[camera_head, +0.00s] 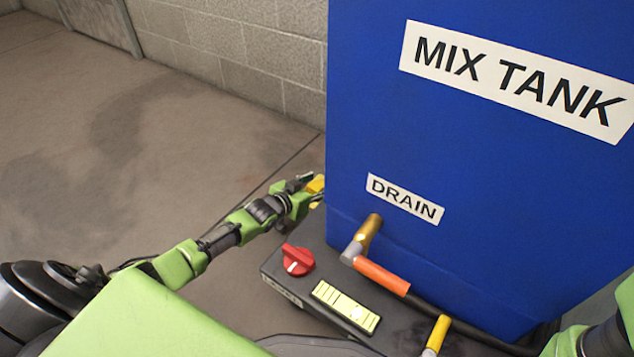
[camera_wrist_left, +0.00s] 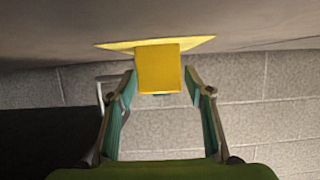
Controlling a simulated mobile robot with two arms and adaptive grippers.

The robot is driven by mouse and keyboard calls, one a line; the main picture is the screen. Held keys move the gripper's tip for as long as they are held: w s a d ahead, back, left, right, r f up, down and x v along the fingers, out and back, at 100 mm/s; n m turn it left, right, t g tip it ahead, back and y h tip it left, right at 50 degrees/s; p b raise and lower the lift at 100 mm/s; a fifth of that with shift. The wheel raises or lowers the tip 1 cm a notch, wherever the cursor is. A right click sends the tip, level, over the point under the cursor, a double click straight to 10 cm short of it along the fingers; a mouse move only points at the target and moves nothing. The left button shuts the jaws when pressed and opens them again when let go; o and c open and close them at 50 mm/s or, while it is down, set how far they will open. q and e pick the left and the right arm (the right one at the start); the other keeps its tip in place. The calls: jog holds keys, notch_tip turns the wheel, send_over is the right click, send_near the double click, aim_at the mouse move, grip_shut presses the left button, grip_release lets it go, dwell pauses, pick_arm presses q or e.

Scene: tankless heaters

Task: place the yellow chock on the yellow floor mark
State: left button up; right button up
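The yellow chock (camera_wrist_left: 158,68) sits between the two fingertips of my left gripper (camera_wrist_left: 160,72) in the left wrist view, with a fingertip close against each side. The yellow floor mark (camera_wrist_left: 118,45) shows as a flat strip on the floor directly behind the chock, which hides its middle. I cannot tell whether the chock touches the mark. In the head view my left gripper (camera_head: 306,186) is low beside the blue tank's left edge. Some yellow shows at its fingers, partly hidden by the tank. My right gripper is out of view.
The blue mix tank (camera_head: 460,160) stands right beside my left gripper. In front of it are a dark base with a red knob (camera_head: 297,260), a brass drain valve (camera_head: 368,233) and an orange-sleeved hose (camera_head: 381,277). A block wall (camera_head: 230,45) stands behind. Floor (camera_head: 110,150) at left is clear.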

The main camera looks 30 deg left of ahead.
aim_at(313, 189)
pick_arm(q)
jog(key=shift+s+f, duration=0.1)
jog(key=shift+f, duration=0.35)
jog(key=shift+r, duration=0.25)
jog(key=p+v, duration=0.1)
jog(key=p, duration=0.1)
jog(key=p+v, duration=0.2)
jog(key=shift+d+r, duration=0.15)
jog(key=shift+r, duration=0.2)
jog(key=p+v, duration=0.5)
jog(key=v, duration=0.3)
jog(key=shift+p, duration=0.35)
jog(key=shift+s+a+r, duration=0.1)
jog(key=shift+s+a, duration=0.1)
jog(key=shift+s, duration=0.1)
